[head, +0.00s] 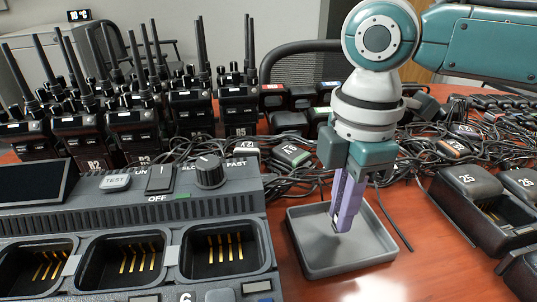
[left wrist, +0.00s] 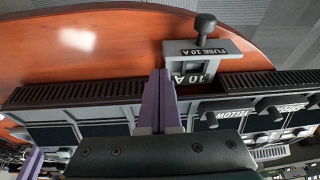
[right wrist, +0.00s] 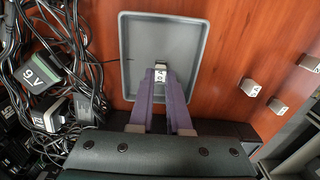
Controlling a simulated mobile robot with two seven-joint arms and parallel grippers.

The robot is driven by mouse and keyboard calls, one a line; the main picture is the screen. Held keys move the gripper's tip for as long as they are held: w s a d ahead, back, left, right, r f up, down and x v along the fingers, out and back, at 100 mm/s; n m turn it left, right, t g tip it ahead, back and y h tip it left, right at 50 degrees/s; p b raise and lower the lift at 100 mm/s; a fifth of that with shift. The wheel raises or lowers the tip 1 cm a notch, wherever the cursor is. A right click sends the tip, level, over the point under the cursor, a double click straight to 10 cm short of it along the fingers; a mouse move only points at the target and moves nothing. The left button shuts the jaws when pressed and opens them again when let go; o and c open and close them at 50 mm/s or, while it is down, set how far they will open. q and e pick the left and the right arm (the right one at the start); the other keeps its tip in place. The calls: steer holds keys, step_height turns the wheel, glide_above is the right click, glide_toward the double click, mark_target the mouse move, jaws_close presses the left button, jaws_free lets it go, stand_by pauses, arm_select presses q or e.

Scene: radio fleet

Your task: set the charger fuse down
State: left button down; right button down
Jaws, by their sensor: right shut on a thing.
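My right gripper (head: 345,222) points down over a shallow grey tray (head: 300,262) on the red-brown table. In the right wrist view, its purple fingers (right wrist: 161,78) are shut on a small charger fuse (right wrist: 161,74) with a pale, marked face. The fuse is over the inside of the tray (right wrist: 128,60); whether it touches the floor cannot be told. My left gripper (left wrist: 162,75) shows only in the left wrist view, its fingers together, nothing visible between them. It is beside a grey holder (left wrist: 210,62) labelled FUSE 10 A, with a dark knob.
The multi-bay charger (head: 160,225) stands left of the tray. Radios (head: 85,140) stand behind it. Small marked blocks (right wrist: 251,88) lie on the table beside the tray.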

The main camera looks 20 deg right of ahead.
arm_select(q)
steer(key=shift+f, duration=0.25)
arm_select(e)
steer(key=shift+f, duration=0.7)
steer(key=shift+f, duration=0.1)
arm_select(q)
steer(key=shift+d, duration=0.1)
arm_select(e)
steer(key=c, duration=0.9)
jaws_free()
steer(key=shift+o, duration=0.2)
arm_select(q)
step_height(320, 180, up, 3)
steer(key=p, duration=0.3)
steer(key=shift+r, duration=0.2)
steer(key=shift+r+p, duration=0.1)
steer(key=shift+p, duration=0.2)
arm_select(e)
step_height(320, 180, up, 12)
